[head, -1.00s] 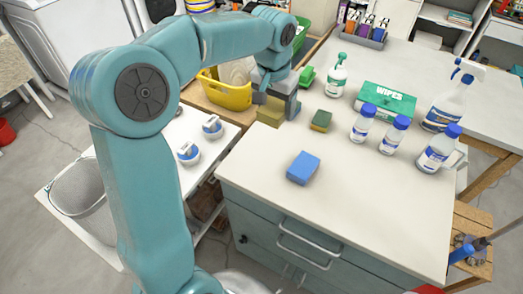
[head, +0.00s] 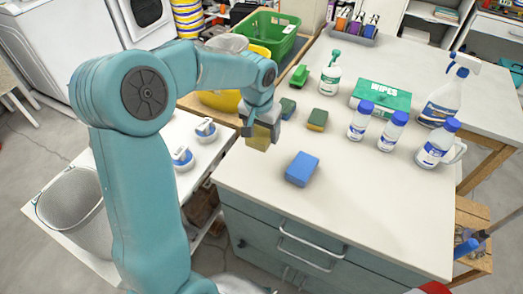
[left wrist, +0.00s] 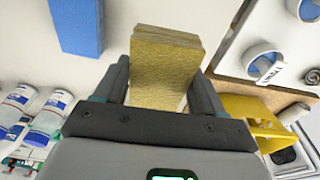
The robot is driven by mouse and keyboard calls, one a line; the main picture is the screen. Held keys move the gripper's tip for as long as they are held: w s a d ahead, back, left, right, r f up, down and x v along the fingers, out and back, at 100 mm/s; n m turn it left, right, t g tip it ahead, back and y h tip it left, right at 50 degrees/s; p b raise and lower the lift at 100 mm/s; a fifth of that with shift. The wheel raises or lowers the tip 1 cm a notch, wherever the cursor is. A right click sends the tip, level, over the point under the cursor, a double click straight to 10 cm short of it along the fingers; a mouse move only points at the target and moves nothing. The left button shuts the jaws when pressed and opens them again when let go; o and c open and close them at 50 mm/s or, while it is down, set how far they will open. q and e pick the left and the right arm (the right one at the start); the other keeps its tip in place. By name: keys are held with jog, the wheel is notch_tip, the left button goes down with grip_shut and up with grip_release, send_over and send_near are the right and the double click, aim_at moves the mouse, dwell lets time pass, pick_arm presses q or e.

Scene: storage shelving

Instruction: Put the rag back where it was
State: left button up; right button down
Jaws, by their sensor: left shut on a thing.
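The rag (head: 259,137) is a yellow-olive folded block of cloth. My left gripper (head: 258,122) is shut on it above the left edge of the white counter (head: 345,200). In the left wrist view the rag (left wrist: 166,62) sticks out between the two fingers of the gripper (left wrist: 160,92). The part between the fingers is partly hidden. I cannot tell how high it hangs over the counter. My right gripper is not in view.
A blue block (head: 302,169), a green-and-yellow sponge (head: 317,119) and another sponge (head: 287,107) lie on the counter. Several white bottles and a wipes box (head: 381,98) stand behind. A yellow basket (head: 218,100) is at left. The counter's front is clear.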

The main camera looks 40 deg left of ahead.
aim_at(263, 157)
pick_arm(q)
notch_tip(263, 157, down, 8)
jog(key=shift+w+f, duration=0.1)
jog(key=shift+f, duration=0.1)
jog(key=o, duration=1.1)
jog(key=shift+f, duration=0.1)
